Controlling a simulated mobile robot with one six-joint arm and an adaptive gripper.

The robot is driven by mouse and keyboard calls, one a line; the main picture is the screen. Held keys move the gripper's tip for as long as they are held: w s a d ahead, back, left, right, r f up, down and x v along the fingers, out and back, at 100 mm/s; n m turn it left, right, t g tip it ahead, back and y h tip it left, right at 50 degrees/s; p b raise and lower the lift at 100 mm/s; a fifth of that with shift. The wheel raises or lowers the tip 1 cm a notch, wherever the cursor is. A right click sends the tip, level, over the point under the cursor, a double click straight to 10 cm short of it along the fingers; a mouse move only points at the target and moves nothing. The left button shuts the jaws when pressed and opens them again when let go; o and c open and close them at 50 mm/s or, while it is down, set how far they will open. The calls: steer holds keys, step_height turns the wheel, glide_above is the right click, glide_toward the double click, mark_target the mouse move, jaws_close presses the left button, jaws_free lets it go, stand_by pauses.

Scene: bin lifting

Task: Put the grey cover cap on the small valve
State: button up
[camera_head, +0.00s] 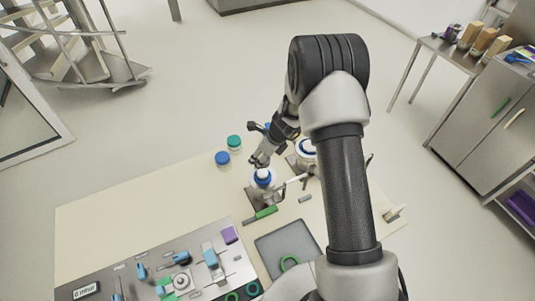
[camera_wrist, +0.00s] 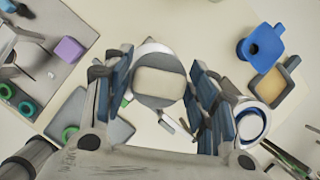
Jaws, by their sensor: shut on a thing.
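The grey cover cap (camera_wrist: 160,82) is between the two fingers of my gripper (camera_wrist: 158,95) in the wrist view. My gripper is shut on it. A white rounded part of the small valve (camera_wrist: 150,48) shows behind the cap's upper edge, so the cap hides most of the valve. In the head view, my gripper (camera_head: 260,161) is right above the small valve (camera_head: 263,178), which has a blue ring near its top. I cannot tell whether the cap touches the valve.
A larger valve (camera_head: 306,148) with a blue ring stands right of the small valve, close to my gripper. A grey tray (camera_head: 268,246) and a metal panel (camera_head: 100,290) lie in front. The table's left part is clear.

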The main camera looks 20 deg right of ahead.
mark_target(260, 171)
steer(key=shift+d+f+b, duration=0.1)
steer(key=shift+f+b, duration=2.6)
steer(key=shift+f, duration=0.35)
steer(key=shift+f, duration=0.15)
steer(key=shift+f+b, duration=0.35)
steer(key=shift+b, duration=0.05)
steer(key=shift+f+b, duration=0.45)
steer(key=shift+f, duration=0.1)
stand_by(0.9)
steer(key=o, duration=1)
steer(key=shift+o, duration=0.4)
steer(key=o, duration=0.4)
